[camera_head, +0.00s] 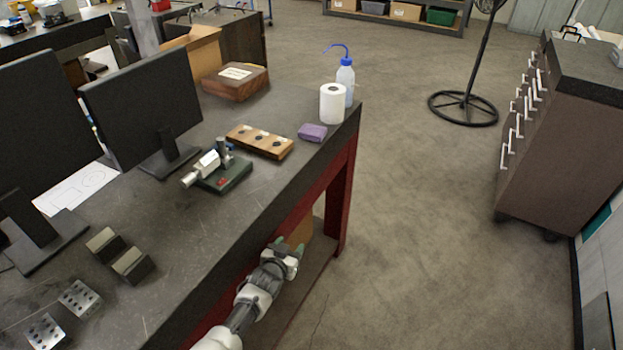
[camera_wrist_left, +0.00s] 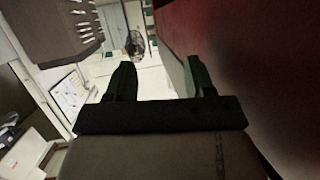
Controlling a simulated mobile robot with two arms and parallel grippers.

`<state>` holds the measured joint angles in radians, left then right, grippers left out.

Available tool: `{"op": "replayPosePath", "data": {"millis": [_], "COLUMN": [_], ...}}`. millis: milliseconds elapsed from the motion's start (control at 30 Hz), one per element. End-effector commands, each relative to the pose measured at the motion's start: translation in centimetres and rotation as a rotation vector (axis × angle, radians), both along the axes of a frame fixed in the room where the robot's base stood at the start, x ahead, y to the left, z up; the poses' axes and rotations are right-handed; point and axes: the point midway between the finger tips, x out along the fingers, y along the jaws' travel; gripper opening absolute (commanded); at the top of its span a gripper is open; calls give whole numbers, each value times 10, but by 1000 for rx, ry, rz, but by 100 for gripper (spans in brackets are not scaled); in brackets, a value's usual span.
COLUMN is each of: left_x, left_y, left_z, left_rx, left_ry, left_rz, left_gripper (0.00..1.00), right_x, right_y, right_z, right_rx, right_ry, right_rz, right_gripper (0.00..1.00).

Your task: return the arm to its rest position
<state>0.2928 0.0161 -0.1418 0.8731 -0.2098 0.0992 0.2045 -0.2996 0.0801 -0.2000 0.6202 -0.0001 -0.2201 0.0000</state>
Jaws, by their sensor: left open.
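My left gripper (camera_head: 288,246) is beside the front edge of the dark workbench (camera_head: 225,240), lower than its top and over the aisle side. In the left wrist view its two dark fingers (camera_wrist_left: 160,78) are spread apart with nothing between them. The red side of the bench (camera_wrist_left: 245,50) fills the right of that view, close to the fingers. The left arm comes up from the bottom of the head view. My right gripper is not in view.
On the bench are a wooden block with holes (camera_head: 260,141), a purple block (camera_head: 312,132), a paper roll (camera_head: 333,104), a blue-capped bottle (camera_head: 345,75), a small device (camera_head: 222,172) and monitors (camera_head: 143,100). A drawer cabinet (camera_head: 570,130) and fan stand (camera_head: 463,108) are right; open floor lies between.

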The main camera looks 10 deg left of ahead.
Motion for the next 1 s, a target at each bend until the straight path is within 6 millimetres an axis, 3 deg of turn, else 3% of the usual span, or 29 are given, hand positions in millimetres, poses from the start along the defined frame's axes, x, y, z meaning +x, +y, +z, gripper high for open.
{"op": "replayPosePath", "data": {"millis": [167,267,367,567,700,900,1000], "left_x": [-6,-26,-65,-181,-276,-414,-469], "left_y": [1,4,9,22,31,46,51], "left_z": [-7,-32,-75,-168,-220,-266,-276], "left_rx": [3,11,29,74,107,147,164], "left_ry": [17,76,183,462,664,934,1036], "left_rz": [1,4,10,16,12,2,-5], "left_gripper": [54,54,54,54,54,54,54], "right_x": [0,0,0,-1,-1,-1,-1], "right_y": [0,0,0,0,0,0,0], "right_z": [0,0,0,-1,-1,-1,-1], "right_rx": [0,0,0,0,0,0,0], "right_ry": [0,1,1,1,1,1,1], "right_rz": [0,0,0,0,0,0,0], "right_gripper": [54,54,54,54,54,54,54]}}
